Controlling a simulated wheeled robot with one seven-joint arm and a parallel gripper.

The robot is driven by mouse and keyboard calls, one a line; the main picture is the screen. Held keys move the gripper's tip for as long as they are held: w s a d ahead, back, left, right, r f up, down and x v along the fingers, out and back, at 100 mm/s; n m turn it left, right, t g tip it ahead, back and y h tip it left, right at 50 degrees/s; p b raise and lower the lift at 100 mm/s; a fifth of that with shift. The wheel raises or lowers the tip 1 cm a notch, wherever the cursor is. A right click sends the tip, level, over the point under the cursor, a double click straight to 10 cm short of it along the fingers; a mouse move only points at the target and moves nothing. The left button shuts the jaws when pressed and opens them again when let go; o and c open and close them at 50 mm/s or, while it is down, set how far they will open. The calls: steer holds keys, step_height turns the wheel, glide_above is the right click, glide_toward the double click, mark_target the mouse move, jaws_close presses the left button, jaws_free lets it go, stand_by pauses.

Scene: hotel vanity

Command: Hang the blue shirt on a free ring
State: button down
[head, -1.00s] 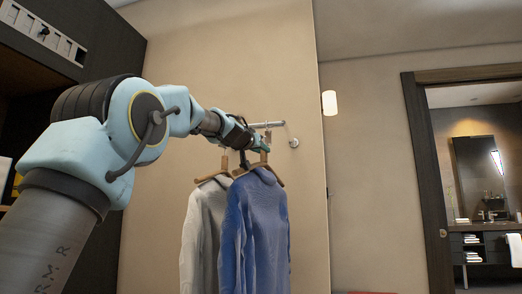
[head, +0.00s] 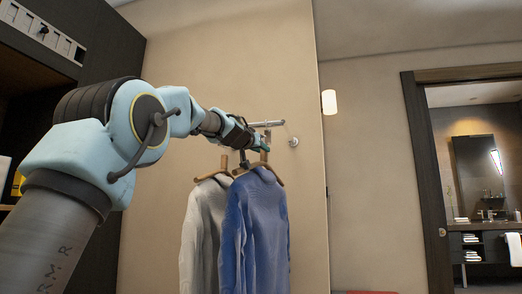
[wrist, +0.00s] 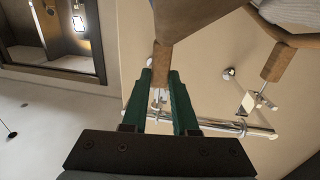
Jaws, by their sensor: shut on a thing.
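The blue shirt (head: 258,225) hangs on a wooden hanger (head: 262,172) under the rail (head: 270,123). My gripper (head: 262,147) is just above its shoulders. In the wrist view, my green gripper fingers (wrist: 159,82) are shut on the wooden neck of a hanger (wrist: 163,58), with its metal hook (wrist: 156,97) between the fingers, close to the metal rail (wrist: 245,131). Whether the hook sits in a ring is unclear. A metal ring fitting (wrist: 254,102) shows at the second hanger (wrist: 275,62).
A grey-white shirt (head: 203,235) hangs close on the left of the blue one, partly overlapped by it. A round wall mount (head: 294,142) is right of the rail. A wall lamp (head: 329,103) and a doorway (head: 415,170) are farther right. Dark shelving stands left.

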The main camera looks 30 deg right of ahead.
steer(key=shift+w+a+p+x, duration=0.15)
steer(key=shift+p+x, duration=0.65)
steer(key=shift+x, duration=0.4)
steer(key=shift+w+a+p+x, duration=0.1)
steer(key=shift+p+x, duration=0.65)
steer(key=shift+x, duration=0.45)
stand_by(1.2)
steer(key=shift+f+b, duration=0.45)
steer(key=shift+b, duration=0.2)
stand_by(1.2)
steer(key=c, duration=0.9)
jaws_free()
steer(key=o, duration=0.3)
steer(key=shift+f, duration=0.15)
steer(key=shift+s+a+f+b, duration=0.1)
steer(key=shift+s+a+b, duration=0.15)
steer(key=shift+a+b, duration=0.2)
steer(key=b+v, duration=0.5)
steer(key=v, duration=0.3)
steer(key=shift+s+a, duration=0.2)
steer(key=shift+s+a+r, duration=0.2)
steer(key=shift+s+a, duration=0.2)
steer(key=shift+s, duration=0.05)
